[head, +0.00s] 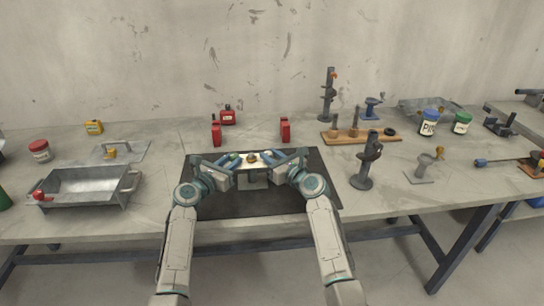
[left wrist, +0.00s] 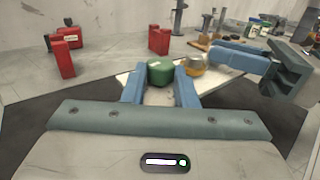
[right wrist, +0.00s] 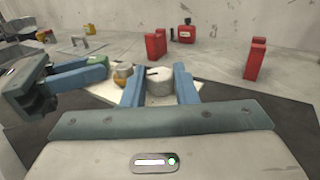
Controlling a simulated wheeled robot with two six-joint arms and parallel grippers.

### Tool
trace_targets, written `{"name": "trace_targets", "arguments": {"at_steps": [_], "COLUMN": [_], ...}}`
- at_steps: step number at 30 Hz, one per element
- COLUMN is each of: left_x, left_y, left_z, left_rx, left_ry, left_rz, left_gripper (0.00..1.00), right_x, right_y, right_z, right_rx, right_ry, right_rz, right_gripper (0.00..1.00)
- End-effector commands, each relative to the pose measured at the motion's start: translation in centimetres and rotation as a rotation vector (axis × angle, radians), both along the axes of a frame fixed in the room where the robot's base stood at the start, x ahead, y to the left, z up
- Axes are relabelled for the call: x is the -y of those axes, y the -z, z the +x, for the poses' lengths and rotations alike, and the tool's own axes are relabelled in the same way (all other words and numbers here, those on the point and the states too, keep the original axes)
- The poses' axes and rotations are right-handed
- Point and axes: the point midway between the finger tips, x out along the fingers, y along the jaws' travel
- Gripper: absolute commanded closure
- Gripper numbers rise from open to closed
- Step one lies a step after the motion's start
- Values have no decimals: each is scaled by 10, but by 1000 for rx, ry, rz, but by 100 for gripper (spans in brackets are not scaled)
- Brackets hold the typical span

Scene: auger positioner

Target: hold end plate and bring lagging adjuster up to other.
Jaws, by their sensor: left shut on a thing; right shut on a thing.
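A pale flat plate (head: 247,168) sits on the dark mat in the head view, between my grippers. It also shows under the parts in the left wrist view (left wrist: 158,97). My left gripper (head: 234,157) is shut on a green knob-like part (left wrist: 160,72) at one side of the plate. My right gripper (head: 270,158) is shut on a light grey round part (right wrist: 159,82) with a dark slot or line on top. A brass-coloured round part (right wrist: 122,73) stands between the two grippers. I cannot tell which part is the end plate or which adjuster lags; fingers hide much of them.
The dark mat (head: 225,205) lies on the grey bench. Two red blocks (head: 216,133) (head: 285,130) stand behind it. A dark stand (head: 367,160) is close on the right, and a metal tray (head: 85,190) on the left. The mat's front is clear.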

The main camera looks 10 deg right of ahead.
Motion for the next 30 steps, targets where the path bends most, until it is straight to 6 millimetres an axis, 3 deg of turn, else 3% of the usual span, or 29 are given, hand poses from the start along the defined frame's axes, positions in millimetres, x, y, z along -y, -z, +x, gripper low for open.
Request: {"name": "trace_targets", "arguments": {"at_steps": [12,25,26,29,30], "left_x": [0,0,0,0,0], "left_y": [0,0,0,0,0], "left_z": [0,0,0,0,0], "left_rx": [1,1,1,1,1], "left_ry": [0,-1,-1,-1,-1], "left_rz": [-1,-1,-1,-1,-1], "left_gripper": [100,100,100,100,100], "right_x": [-4,-4,-4,-4,-4], "right_y": [3,3,3,2,2], "right_z": [-2,-3,-3,-3,-3], "right_rx": [-5,-3,-3,-2,-1], "right_ry": [209,234,234,234,234], "right_rz": [0,1,1,1,1], "right_gripper": [97,97,72,52,52]}}
